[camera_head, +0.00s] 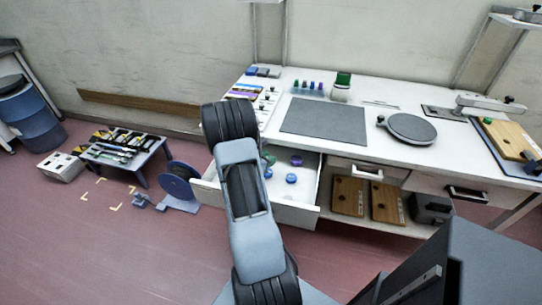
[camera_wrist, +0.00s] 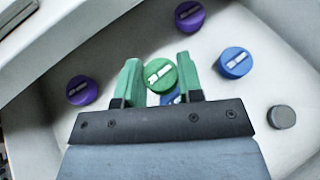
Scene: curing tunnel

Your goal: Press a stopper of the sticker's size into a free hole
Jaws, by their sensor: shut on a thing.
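My gripper (camera_wrist: 159,68) is shut on a green stopper (camera_wrist: 160,77) with a white mark on top, inside the open white drawer (camera_head: 298,215). In the wrist view a blue stopper (camera_wrist: 170,98) shows partly behind the green one. Two purple stoppers (camera_wrist: 82,90) (camera_wrist: 189,15), another blue stopper (camera_wrist: 235,62) and a grey round piece (camera_wrist: 281,117) lie around it, apart from the fingers. In the head view my arm hides most of the gripper. I cannot make out the sticker or a free hole.
The white workbench (camera_head: 385,105) above the drawer holds a grey mat (camera_head: 324,120), a round dark plate (camera_head: 411,128) and a row of small coloured pieces (camera_head: 308,86). A wooden board (camera_head: 508,138) lies at its right end. The drawer walls stand close around my gripper.

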